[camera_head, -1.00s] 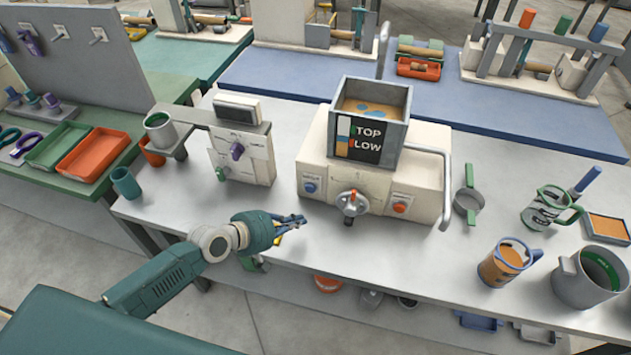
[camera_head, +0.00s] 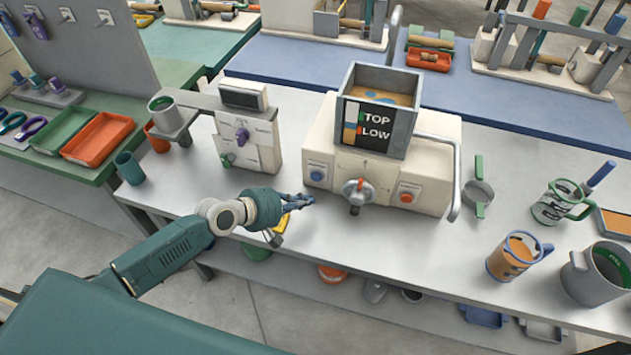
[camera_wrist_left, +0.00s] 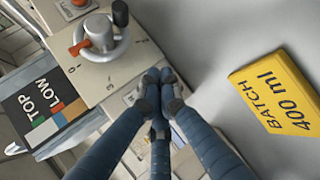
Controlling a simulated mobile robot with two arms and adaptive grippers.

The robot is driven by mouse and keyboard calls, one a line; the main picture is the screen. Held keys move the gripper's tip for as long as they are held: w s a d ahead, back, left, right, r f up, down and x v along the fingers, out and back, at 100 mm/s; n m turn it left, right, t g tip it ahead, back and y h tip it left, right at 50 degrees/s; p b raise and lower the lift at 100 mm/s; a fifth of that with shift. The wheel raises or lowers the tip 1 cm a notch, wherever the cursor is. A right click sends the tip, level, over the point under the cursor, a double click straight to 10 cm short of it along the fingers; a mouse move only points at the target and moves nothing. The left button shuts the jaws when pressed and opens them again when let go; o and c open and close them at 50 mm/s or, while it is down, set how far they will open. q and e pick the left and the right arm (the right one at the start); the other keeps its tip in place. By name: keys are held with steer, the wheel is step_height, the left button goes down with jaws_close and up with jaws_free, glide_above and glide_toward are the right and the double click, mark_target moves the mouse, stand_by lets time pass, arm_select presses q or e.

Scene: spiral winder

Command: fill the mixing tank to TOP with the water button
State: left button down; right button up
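The mixing tank (camera_head: 352,88) is an open grey box on a cream machine (camera_head: 435,175). Its front has TOP and LOW marks beside a coloured gauge strip (camera_head: 351,124). Inside is a tan surface with blue patches. A blue button (camera_head: 317,174) is on the machine's left front, an orange button (camera_head: 407,195) on its right; I cannot read which is water. My left gripper (camera_head: 308,200) has its fingers together, just in front of and below the blue button, apparently not touching it. In the left wrist view the fingertips (camera_wrist_left: 160,88) meet and hold nothing. My right gripper is not in view.
A grey knob (camera_head: 357,192) sits between the buttons. A bent rail (camera_head: 452,180) stands on the machine's right. A yellow BATCH 400 ml card (camera_wrist_left: 280,95) lies beside the fingers. A small dispenser (camera_head: 247,140) stands left; mugs (camera_head: 510,257) stand right.

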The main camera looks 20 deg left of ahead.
mark_target(316, 177)
arm_select(q)
steer(key=w+b, duration=0.1)
steer(key=w, duration=0.2)
steer(key=shift+w+f+b, duration=0.15)
steer(key=shift+w+b, duration=0.1)
steer(key=shift+b, duration=0.05)
steer(key=shift+w+d, duration=0.1)
steer(key=shift+w, duration=0.5)
steer(key=shift+w, duration=0.15)
stand_by(0.6)
steer(key=shift+w+b, duration=0.3)
steer(key=shift+w, duration=0.2)
stand_by(0.5)
steer(key=shift+w+r, duration=0.25)
stand_by(2.0)
stand_by(2.0)
steer(key=shift+s+p, duration=0.45)
steer(key=shift+s, duration=0.2)
steer(key=shift+s+f, duration=0.1)
steer(key=shift+s, duration=0.15)
